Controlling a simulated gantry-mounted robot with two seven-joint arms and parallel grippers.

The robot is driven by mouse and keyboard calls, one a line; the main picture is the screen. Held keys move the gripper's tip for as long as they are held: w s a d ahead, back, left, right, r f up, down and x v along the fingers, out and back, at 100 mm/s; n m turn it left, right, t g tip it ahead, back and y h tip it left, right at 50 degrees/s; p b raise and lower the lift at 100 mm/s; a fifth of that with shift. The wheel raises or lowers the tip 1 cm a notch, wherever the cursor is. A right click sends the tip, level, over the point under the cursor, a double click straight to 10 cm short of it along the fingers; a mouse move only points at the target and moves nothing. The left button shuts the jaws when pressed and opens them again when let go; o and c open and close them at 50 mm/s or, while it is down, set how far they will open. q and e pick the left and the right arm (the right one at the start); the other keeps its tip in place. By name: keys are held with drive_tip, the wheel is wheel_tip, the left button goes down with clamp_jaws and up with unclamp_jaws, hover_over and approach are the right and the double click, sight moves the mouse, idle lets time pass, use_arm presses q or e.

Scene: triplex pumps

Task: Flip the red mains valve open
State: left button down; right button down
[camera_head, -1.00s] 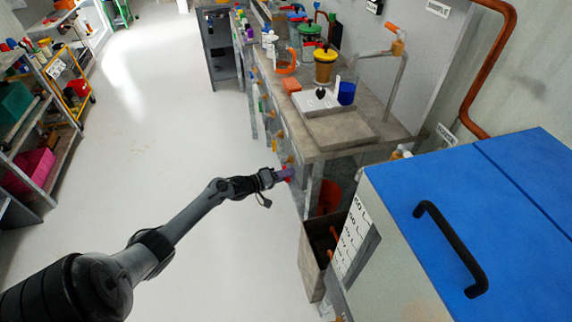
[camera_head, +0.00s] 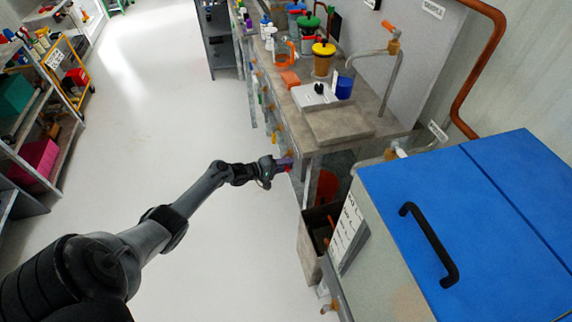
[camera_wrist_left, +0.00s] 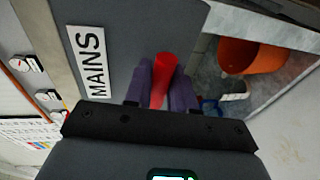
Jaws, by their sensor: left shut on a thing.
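The red mains valve (camera_wrist_left: 160,72) shows in the left wrist view as a red handle beside a white label reading MAINS (camera_wrist_left: 87,60). My left gripper (camera_wrist_left: 162,85) is shut on it, with one purple finger on each side of the handle. In the head view my left gripper (camera_head: 285,164) is at the front corner of the workbench, and only a little red shows at its fingertips. The valve's body and pivot are hidden, so I cannot tell its angle well. My right gripper is not in view.
The workbench (camera_head: 335,125) carries containers and a sink tap. A blue-lidded cabinet (camera_head: 510,210) with a black handle stands at the right. An orange bucket (camera_wrist_left: 250,55) is under the bench, next to an open box (camera_head: 315,240).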

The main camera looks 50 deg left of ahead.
use_arm(q)
drive_tip(key=shift+r, duration=0.1)
drive_tip(key=c, duration=1.1)
unclamp_jaws()
drive_tip(key=shift+o, duration=0.2)
drive_tip(key=p+v, duration=0.4)
drive_tip(key=v, duration=0.7)
drive_tip(key=shift+w, duration=0.1)
